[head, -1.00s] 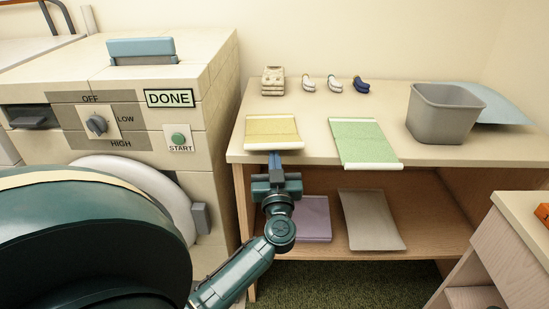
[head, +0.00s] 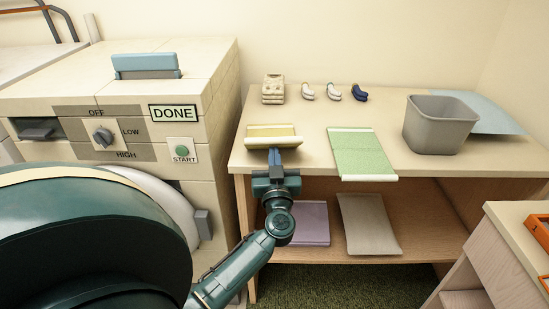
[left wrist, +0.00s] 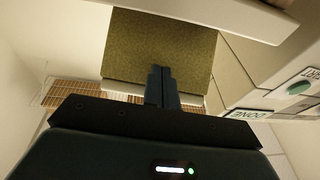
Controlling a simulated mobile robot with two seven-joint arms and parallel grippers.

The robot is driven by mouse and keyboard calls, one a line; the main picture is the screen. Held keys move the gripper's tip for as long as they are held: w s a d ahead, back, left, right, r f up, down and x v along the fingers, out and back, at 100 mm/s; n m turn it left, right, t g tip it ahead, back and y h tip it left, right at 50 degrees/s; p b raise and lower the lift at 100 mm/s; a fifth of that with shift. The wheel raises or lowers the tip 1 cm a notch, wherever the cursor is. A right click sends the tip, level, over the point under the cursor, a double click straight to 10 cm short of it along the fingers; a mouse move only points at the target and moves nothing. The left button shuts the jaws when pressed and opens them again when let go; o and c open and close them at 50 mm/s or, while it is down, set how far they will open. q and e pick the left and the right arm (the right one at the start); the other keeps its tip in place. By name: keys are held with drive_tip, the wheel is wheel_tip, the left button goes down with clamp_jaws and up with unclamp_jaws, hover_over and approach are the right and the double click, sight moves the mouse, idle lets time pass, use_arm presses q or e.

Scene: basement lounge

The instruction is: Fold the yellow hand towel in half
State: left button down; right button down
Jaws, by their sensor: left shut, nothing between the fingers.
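The yellow hand towel (head: 270,131) lies at the left front of the table, with a pale bar along its near edge. That near part looks raised and tilted above the far part. My left gripper (head: 274,153) is at the middle of this near edge, fingers together and holding nothing. In the left wrist view its closed fingertips (left wrist: 160,72) overlap a dark olive panel, which looks like the towel's shaded face (left wrist: 160,40). Whether the fingers touch the towel is unclear. My right gripper is not in view.
A green towel (head: 360,153) lies to the right on the table (head: 305,150). A grey bin (head: 438,125) stands at the right. The dryer (head: 185,125) is close on the left.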

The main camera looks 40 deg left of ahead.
sight(273, 139)
use_arm(q)
drive_tip(key=r+p, duration=0.1)
drive_tip(key=w+a+r+p, duration=0.1)
drive_tip(key=shift+w+a+r+p, duration=0.15)
drive_tip(key=shift+a+r+p, duration=0.05)
drive_tip(key=shift+r+p, duration=0.2)
drive_tip(key=shift+w+a+r, duration=0.1)
drive_tip(key=shift+w+r, duration=0.05)
drive_tip(key=shift+w+a+r+p, duration=0.1)
drive_tip(key=shift+a+p, duration=0.05)
drive_tip(key=shift+p, duration=0.25)
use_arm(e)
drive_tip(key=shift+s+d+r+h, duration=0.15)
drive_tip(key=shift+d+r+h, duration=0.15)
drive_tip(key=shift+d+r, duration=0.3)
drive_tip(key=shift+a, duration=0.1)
